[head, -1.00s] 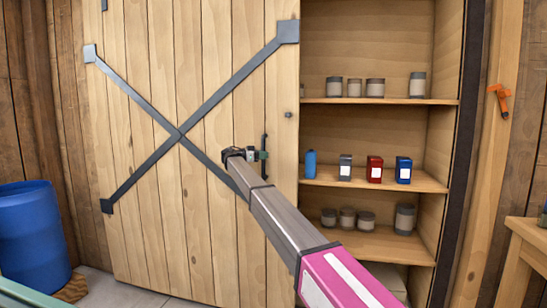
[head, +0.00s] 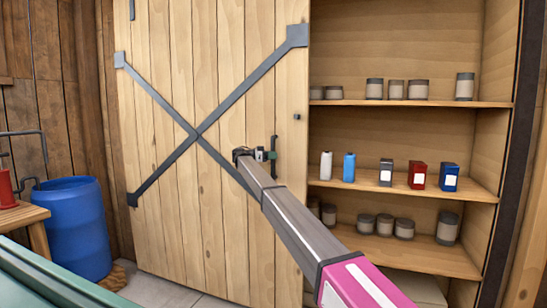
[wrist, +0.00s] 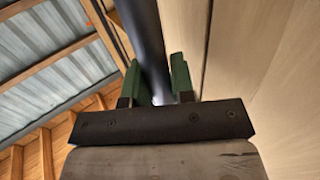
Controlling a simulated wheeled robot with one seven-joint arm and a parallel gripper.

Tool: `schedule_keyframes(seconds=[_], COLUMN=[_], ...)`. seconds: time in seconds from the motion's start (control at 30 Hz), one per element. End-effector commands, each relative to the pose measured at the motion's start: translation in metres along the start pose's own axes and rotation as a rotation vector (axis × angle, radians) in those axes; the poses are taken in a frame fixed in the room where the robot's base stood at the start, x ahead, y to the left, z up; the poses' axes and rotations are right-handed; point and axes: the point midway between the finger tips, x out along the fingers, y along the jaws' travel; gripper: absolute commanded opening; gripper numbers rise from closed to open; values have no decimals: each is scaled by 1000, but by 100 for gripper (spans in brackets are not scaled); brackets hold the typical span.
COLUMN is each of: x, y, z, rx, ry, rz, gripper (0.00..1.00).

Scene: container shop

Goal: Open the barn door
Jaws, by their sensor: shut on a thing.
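The barn door (head: 225,85) is a light plank door with a dark metal X brace, standing to the left of an open shelf recess. Its dark vertical handle (head: 274,157) is near the door's right edge. My gripper (head: 265,155) is at the handle, with my arm reaching in from the lower right. In the wrist view, the green fingers of my gripper (wrist: 157,85) are on both sides of the dark handle bar (wrist: 145,40) and closed on it. The door's planks show at the right of that view.
The shelves (head: 405,105) hold jars, cans and small boxes, including a red box (head: 417,175) and a blue can (head: 349,167). A blue barrel (head: 78,225) stands at the left, beside a wooden table (head: 22,217). A green surface (head: 50,280) fills the lower left.

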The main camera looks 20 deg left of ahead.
Motion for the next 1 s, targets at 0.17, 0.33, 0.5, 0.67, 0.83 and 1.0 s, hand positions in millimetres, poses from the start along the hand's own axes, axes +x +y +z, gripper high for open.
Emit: schedule_keyframes(seconds=[0.17,0.33,0.5,0.67,0.83,1.0], x=[0,0,-1,-7,-27,-57], y=[-1,-1,-1,-1,-2,-2], z=[0,0,0,0,0,0], rx=[0,0,0,0,0,0], ry=[1,0,0,0,0,1], rz=[-2,-2,-2,-2,-4,-3], gripper=[30,47,47,47,47,47])
